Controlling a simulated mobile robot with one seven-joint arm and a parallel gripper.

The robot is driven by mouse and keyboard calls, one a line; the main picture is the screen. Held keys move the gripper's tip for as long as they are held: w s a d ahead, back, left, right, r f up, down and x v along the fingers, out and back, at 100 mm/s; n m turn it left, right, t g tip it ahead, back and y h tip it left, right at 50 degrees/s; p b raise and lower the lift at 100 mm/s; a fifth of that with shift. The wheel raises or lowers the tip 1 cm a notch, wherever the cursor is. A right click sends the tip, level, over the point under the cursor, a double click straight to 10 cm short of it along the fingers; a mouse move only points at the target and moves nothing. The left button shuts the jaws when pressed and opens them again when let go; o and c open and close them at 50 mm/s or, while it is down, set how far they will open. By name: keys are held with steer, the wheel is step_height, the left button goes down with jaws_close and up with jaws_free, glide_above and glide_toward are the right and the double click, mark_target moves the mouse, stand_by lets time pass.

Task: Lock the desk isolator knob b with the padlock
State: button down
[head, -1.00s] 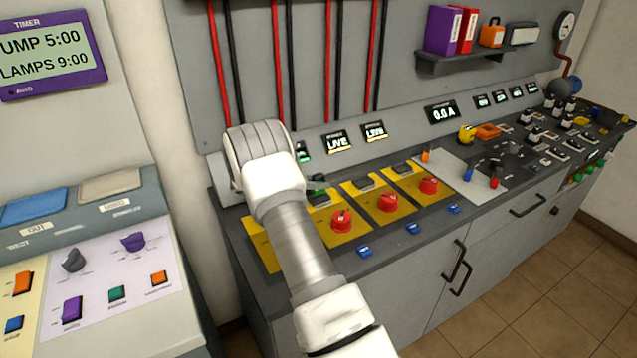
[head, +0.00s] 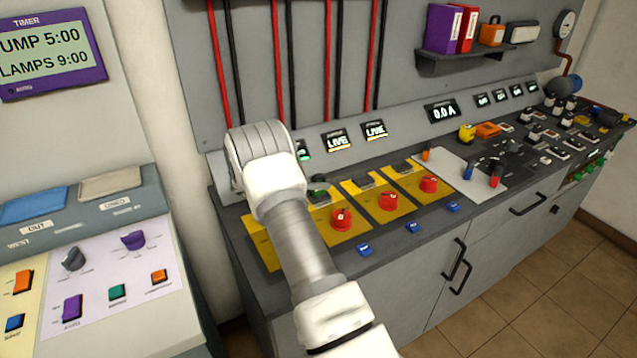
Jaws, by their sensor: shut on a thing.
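Several yellow isolator plates lie in a row on the grey desk (head: 390,238). Three red knobs show on them: a left one (head: 342,219), a middle one (head: 389,201) and a right one (head: 429,184). Their letters are too small to read, so I cannot tell which is b. The leftmost plate (head: 258,243) is partly hidden by my arm. My gripper is hidden behind my own wrist, at the left end of the desk. A small dark green piece (head: 318,181) shows just right of my wrist. I cannot make out a padlock.
Blue labels (head: 365,249) line the desk's front edge. A yellow object (head: 466,133) and an orange one (head: 487,130) stand farther right. A second console (head: 125,270) stands at left. A shelf (head: 475,58) hangs above.

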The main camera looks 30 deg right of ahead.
steer(key=shift+f, duration=0.45)
steer(key=c, duration=1)
jaws_free()
steer(key=shift+o, duration=0.2)
steer(key=shift+p+v, duration=1.8)
steer(key=shift+v, duration=3.7)
